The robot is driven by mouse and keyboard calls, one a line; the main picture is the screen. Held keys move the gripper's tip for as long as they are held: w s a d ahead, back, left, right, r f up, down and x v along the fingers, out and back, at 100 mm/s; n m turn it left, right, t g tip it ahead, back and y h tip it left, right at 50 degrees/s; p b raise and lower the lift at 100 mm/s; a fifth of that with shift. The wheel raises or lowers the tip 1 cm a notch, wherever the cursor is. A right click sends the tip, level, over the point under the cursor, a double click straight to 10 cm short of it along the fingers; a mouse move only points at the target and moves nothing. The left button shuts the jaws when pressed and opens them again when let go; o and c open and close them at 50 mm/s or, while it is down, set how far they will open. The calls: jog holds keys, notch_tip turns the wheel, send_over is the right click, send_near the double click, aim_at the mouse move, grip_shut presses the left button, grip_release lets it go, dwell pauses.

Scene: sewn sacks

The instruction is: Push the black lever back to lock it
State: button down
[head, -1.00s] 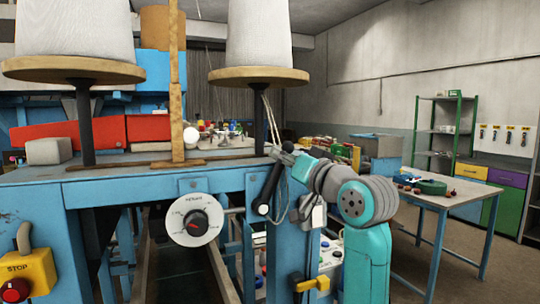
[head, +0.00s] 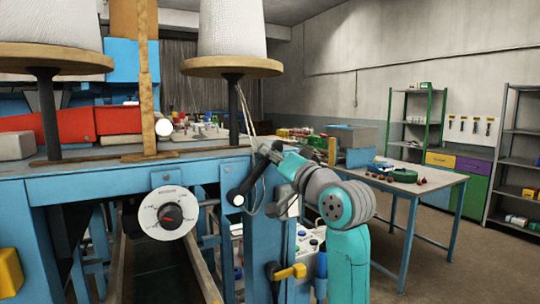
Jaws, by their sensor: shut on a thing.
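The black lever (head: 243,185) is a short dark bar with a pale round end. It slants down and to the left at the right end of the blue machine frame, under the right-hand spool. My gripper (head: 265,152) is at the lever's upper end and looks shut on it. The fingertips are small and dark here, so the exact contact is hard to make out. Pale cords hang down beside the gripper and cover part of this area.
A white dial (head: 168,213) is on the machine front left of the lever. A yellow handle (head: 290,271) sticks out below. Large white spools (head: 231,27) stand on wooden discs above. A blue-legged table (head: 440,186) stands to the right, with open floor beyond.

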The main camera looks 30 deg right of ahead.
jog(key=shift+d, duration=0.1)
jog(key=c, duration=1)
grip_release()
jog(key=v, duration=1.2)
jog(key=shift+f, duration=0.15)
